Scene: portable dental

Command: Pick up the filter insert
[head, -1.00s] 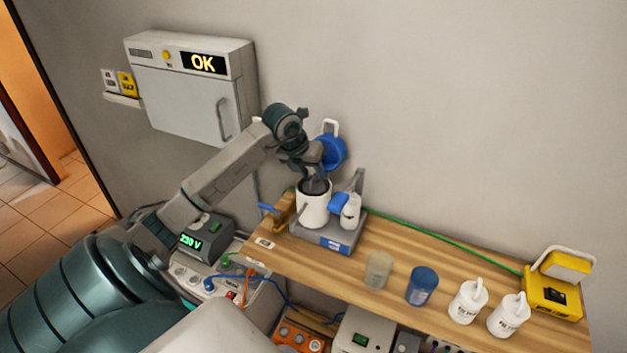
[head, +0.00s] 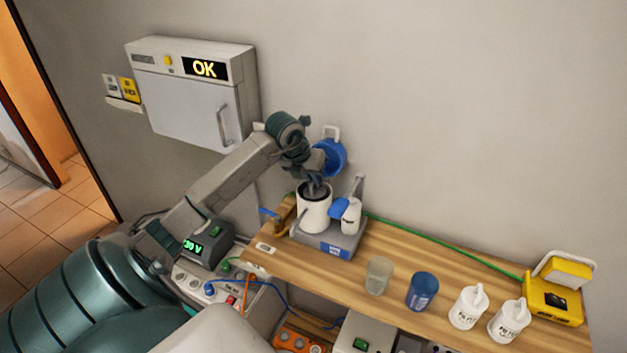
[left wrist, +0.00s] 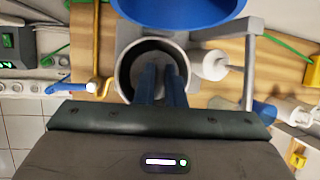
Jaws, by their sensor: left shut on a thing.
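A white cup-shaped container (head: 314,216) stands on a grey and blue base unit (head: 335,248) at the left end of the wooden shelf. It also shows in the left wrist view (left wrist: 124,72), with a dark inner wall. My left gripper (head: 315,188) points down into its mouth. In the left wrist view the two dark blue fingers (left wrist: 162,76) are close together inside the container. They are shut on the filter insert (left wrist: 174,74), a pale grey piece that is mostly hidden by the fingers and the wall. My right gripper is not in view.
A blue round lid (head: 331,157) is raised behind the container. A white bottle (head: 351,216) stands close on its right. A clear cup (head: 379,275), a blue cup (head: 422,291) and white bottles (head: 468,307) stand along the shelf. A yellow case (head: 553,300) is at the right end.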

